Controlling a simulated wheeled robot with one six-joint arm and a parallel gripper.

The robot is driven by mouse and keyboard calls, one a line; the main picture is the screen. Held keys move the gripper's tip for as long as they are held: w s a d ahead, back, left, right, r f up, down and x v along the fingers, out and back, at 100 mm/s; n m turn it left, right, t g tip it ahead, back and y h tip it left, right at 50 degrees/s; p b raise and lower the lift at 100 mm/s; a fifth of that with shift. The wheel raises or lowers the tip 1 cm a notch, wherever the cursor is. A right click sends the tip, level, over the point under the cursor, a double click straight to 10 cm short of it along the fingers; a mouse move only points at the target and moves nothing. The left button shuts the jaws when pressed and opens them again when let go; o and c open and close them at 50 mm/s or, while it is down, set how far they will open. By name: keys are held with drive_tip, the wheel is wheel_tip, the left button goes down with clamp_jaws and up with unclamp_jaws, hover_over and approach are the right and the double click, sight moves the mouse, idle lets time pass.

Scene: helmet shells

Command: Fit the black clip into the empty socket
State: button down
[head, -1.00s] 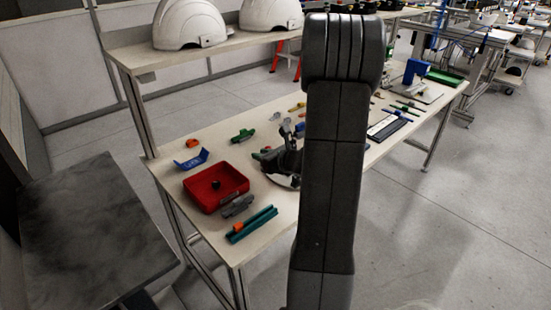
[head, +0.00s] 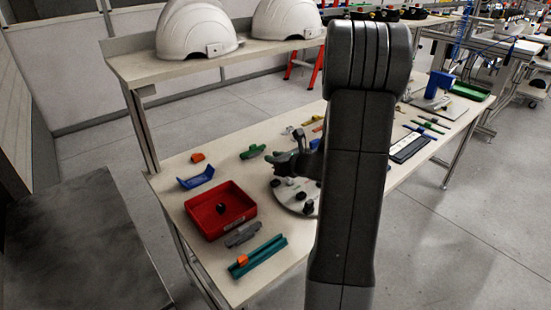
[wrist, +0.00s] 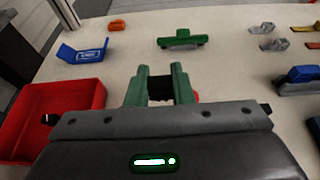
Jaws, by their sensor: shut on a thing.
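My gripper (head: 283,160) is over the table, above the back edge of a round grey plate (head: 284,199). In the wrist view my gripper (wrist: 161,76) has its two green fingers shut on a small black clip (wrist: 160,89), which sits between them. The fingers cover its sides, and its lower part is hidden. Several black pieces stand on the round plate, which is partly covered by my arm. I cannot make out the empty socket.
A blue bracket (head: 196,178), an orange piece (head: 197,158) and a green part (head: 252,152) lie behind the tray. A grey block (head: 242,235) and a teal rail (head: 257,257) lie in front. White helmet shells (head: 195,32) stand on the raised shelf.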

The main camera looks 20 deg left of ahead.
drive_tip(key=shift+f+b, duration=2.5)
drive_tip(key=shift+f, duration=0.35)
drive_tip(key=shift+f+b, duration=1.2)
drive_tip(key=shift+b, duration=0.2)
drive_tip(key=c, duration=1.2)
unclamp_jaws()
drive_tip(key=shift+r, duration=0.15)
wheel_tip(320, 180, up, 10)
drive_tip(key=p, duration=0.2)
drive_tip(key=shift+p, duration=0.4)
